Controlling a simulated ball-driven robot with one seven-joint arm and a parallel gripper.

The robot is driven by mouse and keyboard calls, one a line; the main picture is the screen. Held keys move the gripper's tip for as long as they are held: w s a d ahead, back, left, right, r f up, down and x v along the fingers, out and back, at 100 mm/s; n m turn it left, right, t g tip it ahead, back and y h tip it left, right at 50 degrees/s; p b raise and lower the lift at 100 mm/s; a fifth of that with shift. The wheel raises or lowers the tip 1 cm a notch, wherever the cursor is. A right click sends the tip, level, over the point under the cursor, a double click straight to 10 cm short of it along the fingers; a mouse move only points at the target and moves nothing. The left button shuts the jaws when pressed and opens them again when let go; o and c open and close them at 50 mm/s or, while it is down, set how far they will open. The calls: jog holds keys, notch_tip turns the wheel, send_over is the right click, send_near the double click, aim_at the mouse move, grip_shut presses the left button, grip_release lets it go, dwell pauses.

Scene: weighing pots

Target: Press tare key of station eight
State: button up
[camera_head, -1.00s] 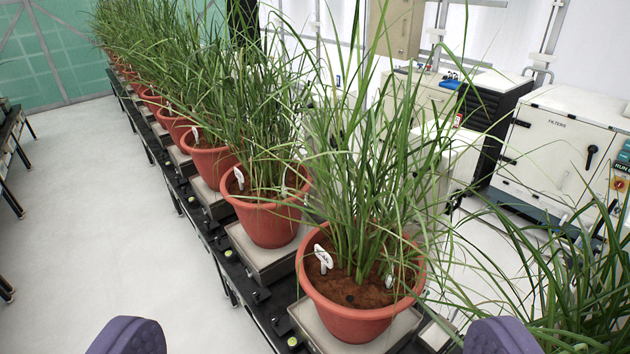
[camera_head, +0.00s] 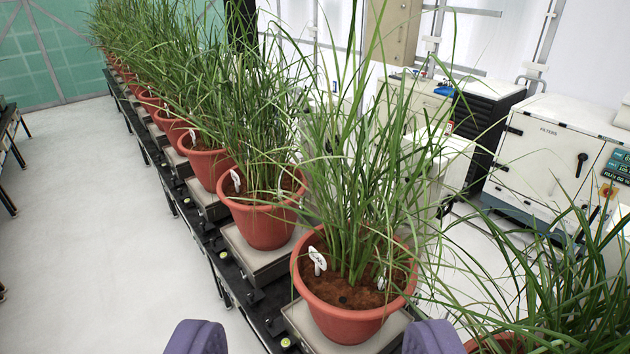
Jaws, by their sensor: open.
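A row of scales with potted grass runs from the near right to the far left. The nearest full pot (camera_head: 345,322) is terracotta and stands on a grey scale (camera_head: 300,316). A small round green key (camera_head: 286,342) is on the black rail at its left front. Another green key (camera_head: 223,254) is beside the scale (camera_head: 240,250) of the pot behind (camera_head: 262,228). I cannot read a station number on either. My gripper (camera_head: 313,340) is open, its purple fingers at the bottom edge, either side of the nearest scale, touching nothing visible.
Several more pots recede to the far left. Another pot (camera_head: 500,343) with spreading grass is cut off at the bottom right. White cabinets (camera_head: 545,150) stand at the right. The pale floor (camera_head: 90,200) to the left is clear.

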grip_shut()
dwell(1.4)
